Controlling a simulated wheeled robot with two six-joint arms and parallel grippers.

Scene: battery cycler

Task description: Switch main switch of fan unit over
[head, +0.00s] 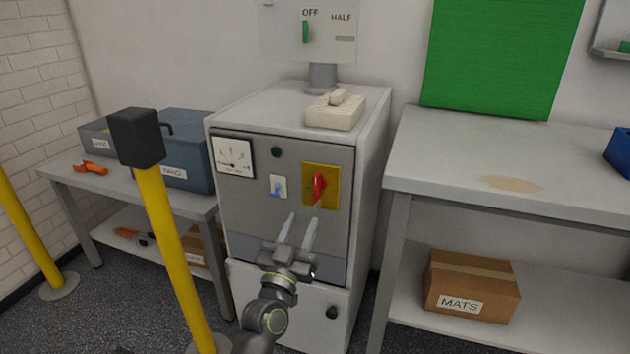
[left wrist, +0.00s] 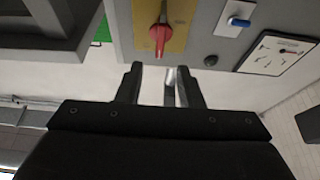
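The fan unit is a grey cabinet (head: 230,210) against the wall. On its front panel, a red rotary handle (head: 319,186) sits on a yellow plate (head: 330,171), pointing roughly up and down. The handle also shows in the left wrist view (left wrist: 160,38), just beyond the fingertips, and looks apart from them. My left gripper (head: 303,211) is in front of the panel, below the handle, fingers spread with nothing held. In the left wrist view its fingers (left wrist: 158,72) have a clear gap. My right gripper is not in view.
Left of the plate are a small blue-lever switch (head: 279,187), a dark round button (head: 276,152) and a dial meter (head: 233,154). A black-topped yellow post (head: 165,230) stands front left. A worktable (head: 500,170) is at the right.

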